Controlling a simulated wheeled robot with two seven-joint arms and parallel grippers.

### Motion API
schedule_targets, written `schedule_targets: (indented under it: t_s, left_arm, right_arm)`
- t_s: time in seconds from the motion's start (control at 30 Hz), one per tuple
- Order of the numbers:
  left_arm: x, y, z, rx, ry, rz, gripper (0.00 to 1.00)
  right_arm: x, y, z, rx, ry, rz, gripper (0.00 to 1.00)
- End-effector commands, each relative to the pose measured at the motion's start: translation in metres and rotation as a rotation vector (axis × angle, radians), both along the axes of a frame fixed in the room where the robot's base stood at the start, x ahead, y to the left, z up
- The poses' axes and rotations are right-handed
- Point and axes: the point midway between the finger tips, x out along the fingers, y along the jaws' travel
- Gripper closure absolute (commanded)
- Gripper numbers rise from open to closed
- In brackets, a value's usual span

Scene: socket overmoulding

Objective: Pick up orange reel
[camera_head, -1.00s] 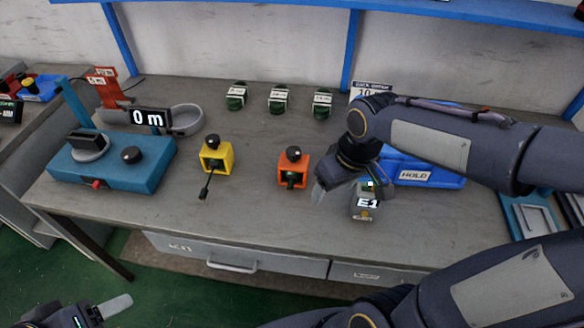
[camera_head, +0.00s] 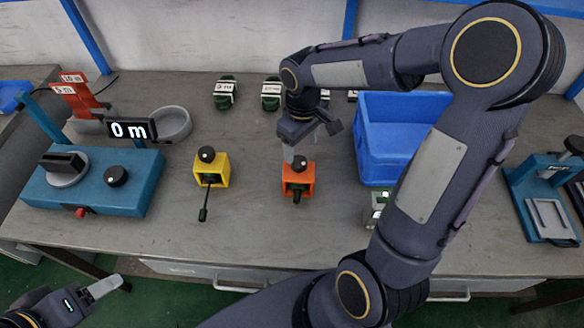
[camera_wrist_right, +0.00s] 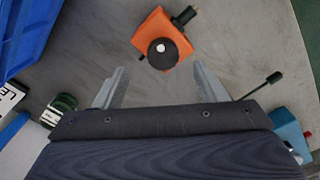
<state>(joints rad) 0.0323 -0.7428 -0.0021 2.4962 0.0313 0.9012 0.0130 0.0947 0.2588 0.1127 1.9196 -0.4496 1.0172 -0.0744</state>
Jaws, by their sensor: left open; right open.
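The orange reel (camera_head: 298,180) stands on the workbench, a square orange body with a round black knob on top and a dark green end at its front. It also shows in the right wrist view (camera_wrist_right: 150,25), just beyond the fingertips. My right gripper (camera_head: 292,150) is open and empty, above and just behind the orange reel in the head view. In the right wrist view its two fingers (camera_wrist_right: 158,78) are spread, with the black knob between and slightly ahead of them. My left gripper (camera_head: 105,290) is open and empty at the lower left, off the bench's front edge.
A yellow reel (camera_head: 211,174) stands left of the orange one. A blue bin (camera_head: 385,140) stands to the right. A teal measuring machine (camera_head: 130,195) with a "0 m" display is at the left. Green coils (camera_head: 225,97) lie behind. A teal press (camera_head: 540,190) is at far right.

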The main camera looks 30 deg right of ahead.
Motion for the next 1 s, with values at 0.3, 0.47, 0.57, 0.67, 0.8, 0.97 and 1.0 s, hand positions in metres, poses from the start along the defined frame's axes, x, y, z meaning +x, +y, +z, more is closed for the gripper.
schedule_targets:
  t_s: [0.3,0.47,0.57,0.67,0.8,0.97,1.0]
  left_arm:
    - [0.0,0.0,0.001,0.0,0.0,0.0,0.39]
    - [0.0,0.0,0.005,0.0,0.0,0.0,0.39]
    - [0.0,0.0,0.004,0.0,0.0,0.0,0.39]
    - [0.0,0.0,0.004,0.0,0.0,0.0,0.39]
    - [0.0,0.0,0.004,0.0,0.0,0.0,0.39]
    - [0.0,0.0,0.004,0.0,0.0,0.0,0.39]
    - [0.0,0.0,0.004,0.0,0.0,0.0,0.39]
  right_arm:
    - [0.0,0.002,-0.033,0.0,0.005,0.001,0.35]
    - [0.001,0.005,-0.057,0.001,0.007,0.001,0.35]
    - [0.001,0.005,-0.071,0.001,0.004,0.0,0.35]
    - [0.001,0.005,-0.077,0.0,0.002,0.001,0.35]
    - [0.002,0.005,-0.078,0.0,0.0,0.0,0.35]
    - [0.002,0.005,-0.077,0.0,0.0,0.0,0.44]
    - [0.002,0.005,-0.077,0.0,0.0,0.0,0.49]
